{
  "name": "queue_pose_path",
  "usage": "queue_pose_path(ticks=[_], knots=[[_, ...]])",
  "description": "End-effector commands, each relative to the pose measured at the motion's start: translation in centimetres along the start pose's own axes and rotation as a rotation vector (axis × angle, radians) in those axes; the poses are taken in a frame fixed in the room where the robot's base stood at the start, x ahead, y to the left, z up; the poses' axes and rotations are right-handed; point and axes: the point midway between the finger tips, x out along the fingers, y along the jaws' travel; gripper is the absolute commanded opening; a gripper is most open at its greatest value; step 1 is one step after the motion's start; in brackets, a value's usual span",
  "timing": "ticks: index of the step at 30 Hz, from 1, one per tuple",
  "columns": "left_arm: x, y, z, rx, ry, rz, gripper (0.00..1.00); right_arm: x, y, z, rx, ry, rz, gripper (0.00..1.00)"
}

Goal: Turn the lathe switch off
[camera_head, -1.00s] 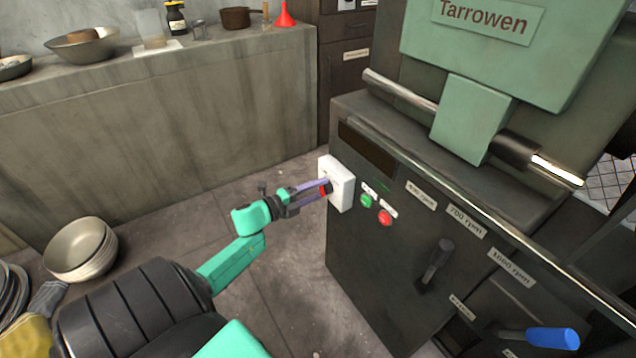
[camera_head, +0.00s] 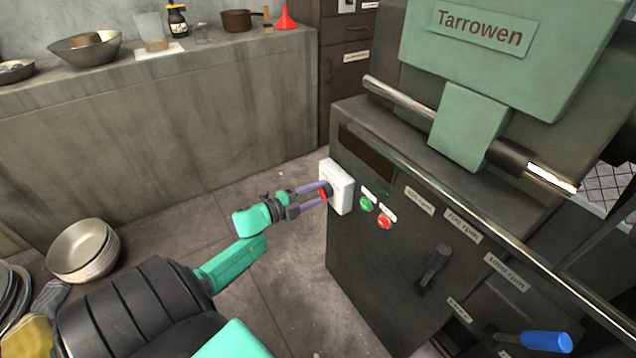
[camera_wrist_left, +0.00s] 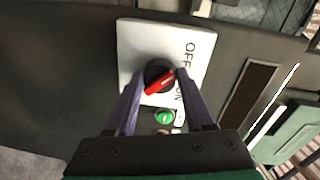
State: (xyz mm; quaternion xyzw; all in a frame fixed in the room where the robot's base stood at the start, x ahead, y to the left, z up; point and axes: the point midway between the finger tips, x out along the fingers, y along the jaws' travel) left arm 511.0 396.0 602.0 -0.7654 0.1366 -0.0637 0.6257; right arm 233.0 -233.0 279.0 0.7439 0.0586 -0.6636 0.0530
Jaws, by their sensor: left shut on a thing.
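The lathe switch is a white plate (camera_head: 341,186) on the left edge of the dark lathe cabinet (camera_head: 375,270). In the left wrist view the plate (camera_wrist_left: 137,38) carries the words OFF and ON and a round black dial with a red handle (camera_wrist_left: 159,82). The red handle lies slantwise, its upper end pointing right, between the two words. My left gripper (camera_head: 325,190) reaches the switch from the left, its purple fingers on either side of the dial, shut on it. The fingers partly hide the plate. My right gripper is not in view.
A green button (camera_head: 366,204) and a red button (camera_head: 384,222) sit just right of the switch. A black lever (camera_head: 436,264) and a blue-handled lever (camera_head: 547,342) are further right. Stacked bowls (camera_head: 83,250) stand at left. The floor between counter and lathe is clear.

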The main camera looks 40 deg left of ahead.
Motion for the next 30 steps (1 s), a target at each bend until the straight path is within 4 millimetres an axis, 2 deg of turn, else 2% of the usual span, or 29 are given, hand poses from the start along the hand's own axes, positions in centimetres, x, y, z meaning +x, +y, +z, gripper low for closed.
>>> queue_pose_path(ticks=[1, 2, 3, 12, 16, 20, 27, 30], knots=[[0.0, 0.1, 0.0, -0.003, -0.002, 0.001, 0.64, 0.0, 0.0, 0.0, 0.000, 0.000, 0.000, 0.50], [0.0, 0.1, 0.0, -0.002, -0.002, 0.001, 0.76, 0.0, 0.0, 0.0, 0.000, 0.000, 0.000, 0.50], [0.0, 0.1, 0.0, -0.002, -0.002, 0.001, 0.82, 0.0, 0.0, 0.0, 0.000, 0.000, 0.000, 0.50], [-0.1, 0.0, 0.0, -0.001, -0.001, 0.000, 0.82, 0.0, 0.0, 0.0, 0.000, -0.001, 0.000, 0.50], [-1.1, 0.1, 0.0, -0.001, -0.001, 0.002, 0.82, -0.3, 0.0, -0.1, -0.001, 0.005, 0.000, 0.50], [-3.7, -0.1, 0.0, -0.001, -0.002, 0.004, 0.82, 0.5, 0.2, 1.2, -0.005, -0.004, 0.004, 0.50], [-10.6, 0.0, 0.0, -0.002, -0.003, 0.005, 0.82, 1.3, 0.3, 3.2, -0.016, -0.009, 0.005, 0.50], [-12.9, 0.0, 0.0, -0.002, -0.003, 0.003, 0.82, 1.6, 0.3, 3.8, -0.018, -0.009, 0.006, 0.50]])
